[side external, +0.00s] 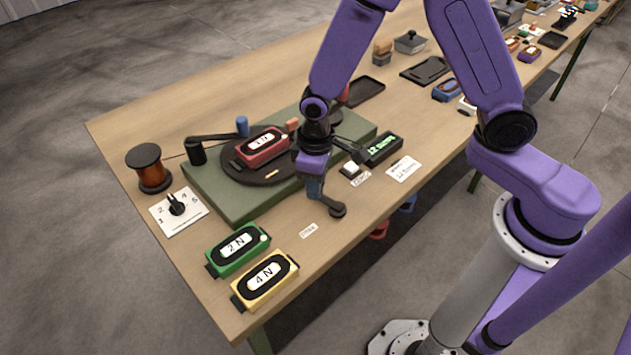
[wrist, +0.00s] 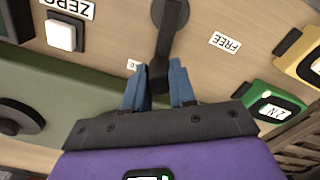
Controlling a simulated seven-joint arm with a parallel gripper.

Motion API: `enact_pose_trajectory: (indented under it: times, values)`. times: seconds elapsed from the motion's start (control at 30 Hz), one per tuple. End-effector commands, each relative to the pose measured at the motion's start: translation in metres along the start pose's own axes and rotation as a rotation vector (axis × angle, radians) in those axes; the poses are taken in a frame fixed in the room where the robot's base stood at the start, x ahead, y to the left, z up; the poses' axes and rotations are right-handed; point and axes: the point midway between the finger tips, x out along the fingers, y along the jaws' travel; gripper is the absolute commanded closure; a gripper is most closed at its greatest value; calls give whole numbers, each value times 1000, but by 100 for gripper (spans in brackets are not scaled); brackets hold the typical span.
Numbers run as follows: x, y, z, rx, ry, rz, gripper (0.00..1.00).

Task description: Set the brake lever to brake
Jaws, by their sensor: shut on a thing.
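The brake lever (side external: 337,210) is a dark arm on a round pivot near the table's front edge. In the wrist view the lever (wrist: 165,45) runs from its pivot at the top down between the blue fingers. My gripper (side external: 316,188) is shut on the lever's free end, and it also shows in the wrist view (wrist: 159,88). A white FREE label (wrist: 224,42) lies to the right of the lever in that view.
A green base (side external: 225,205) with a dark turntable (side external: 235,172) carrying a red block (side external: 262,148) stands behind my gripper. Green (side external: 237,250) and yellow (side external: 265,280) blocks sit at the near left. A white button (side external: 351,169) is close on the right.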

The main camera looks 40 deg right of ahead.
Motion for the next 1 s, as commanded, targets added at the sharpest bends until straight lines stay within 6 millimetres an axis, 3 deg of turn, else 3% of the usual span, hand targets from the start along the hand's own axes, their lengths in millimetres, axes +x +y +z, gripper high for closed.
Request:
enact_pose_trajectory:
  times: [0.1,0.13,0.2,0.63,1.0]
  values:
    - [0,1,2,5,-5,0,100]
    - [0,1,2,5,-5,0,65]
    - [0,1,1,5,-5,0,49]
    - [-8,0,0,1,1,0,49]
    - [-68,1,-1,2,5,0,49]
